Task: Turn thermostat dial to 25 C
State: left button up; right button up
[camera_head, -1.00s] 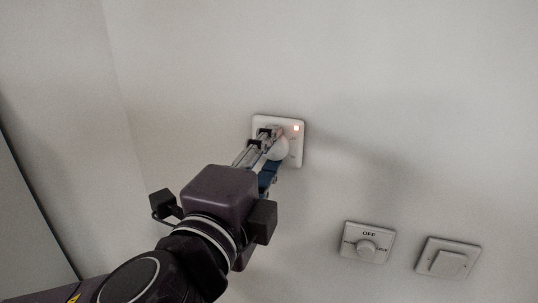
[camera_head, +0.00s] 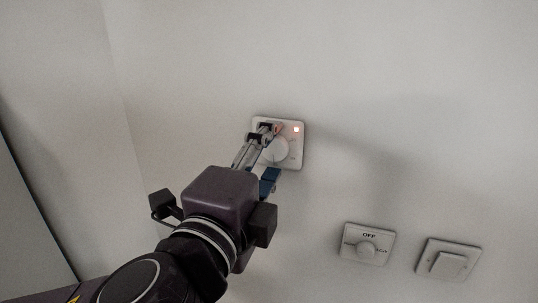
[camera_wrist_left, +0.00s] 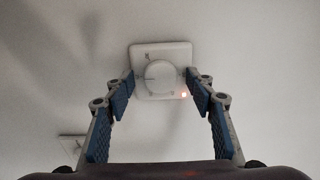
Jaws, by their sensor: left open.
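The thermostat is a white square plate (camera_head: 296,156) on the wall with a round white dial (camera_head: 279,151) and a small lit red-orange light at its upper right. In the left wrist view the plate (camera_wrist_left: 146,54) and dial (camera_wrist_left: 158,73) sit between the fingers, with the light at the dial's lower right. My left gripper (camera_head: 268,152) is open, its fingers on either side of the dial and apart from it in the wrist view (camera_wrist_left: 160,86). The dial's markings are too small to read. My right gripper is not in view.
A white rotary switch (camera_head: 367,244) marked "OFF" is on the wall at the lower right. A white rocker switch (camera_head: 447,260) is beside it. The wall above and right of the thermostat is bare.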

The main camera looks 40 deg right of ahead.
pick_arm(q)
jog(key=v, duration=0.7)
jog(key=shift+a, duration=0.2)
dwell(0.4)
